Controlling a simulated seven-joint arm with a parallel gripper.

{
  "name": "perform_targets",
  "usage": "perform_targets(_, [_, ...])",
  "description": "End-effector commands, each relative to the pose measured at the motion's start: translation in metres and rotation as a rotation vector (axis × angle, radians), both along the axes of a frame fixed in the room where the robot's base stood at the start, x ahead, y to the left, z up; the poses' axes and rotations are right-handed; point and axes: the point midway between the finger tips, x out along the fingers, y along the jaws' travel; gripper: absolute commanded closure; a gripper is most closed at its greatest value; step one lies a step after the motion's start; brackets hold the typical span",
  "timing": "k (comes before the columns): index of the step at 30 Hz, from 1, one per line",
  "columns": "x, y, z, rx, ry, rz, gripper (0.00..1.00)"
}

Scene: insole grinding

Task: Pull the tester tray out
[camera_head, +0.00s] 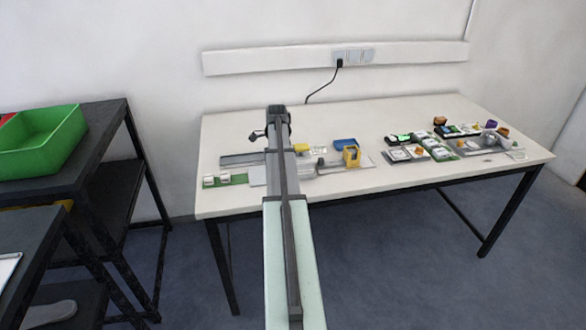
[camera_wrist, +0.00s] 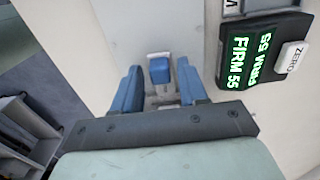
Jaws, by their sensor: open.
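In the wrist view, my gripper (camera_wrist: 159,80) is open. Its two blue fingers stand on either side of a small blue block (camera_wrist: 159,70), which looks like the tester tray's handle. Gaps show between the block and both fingers. The block sits on a grey metal part, and a plain grey plate (camera_wrist: 135,22) lies beyond it. A black display (camera_wrist: 262,62) to the right reads "FIRM 55" in green beside a white ZERO button. In the head view, my arm covers the middle of the bench equipment, and I cannot make out the fingers or the handle there.
The white table (camera_head: 410,115) carries a yellow holder (camera_head: 351,156), a blue part (camera_head: 346,144) and a cluster of small items at right. A green bin (camera_head: 45,143) sits on a dark rack at left. The table's back is mostly clear.

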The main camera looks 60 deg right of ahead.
Motion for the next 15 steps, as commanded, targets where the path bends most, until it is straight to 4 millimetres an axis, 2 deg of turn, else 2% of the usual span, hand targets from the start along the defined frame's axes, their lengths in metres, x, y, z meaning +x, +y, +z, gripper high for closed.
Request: perform_targets(15, [0.0001,-0.0001,-0.0107,-0.001,-0.001,0.000,0.57])
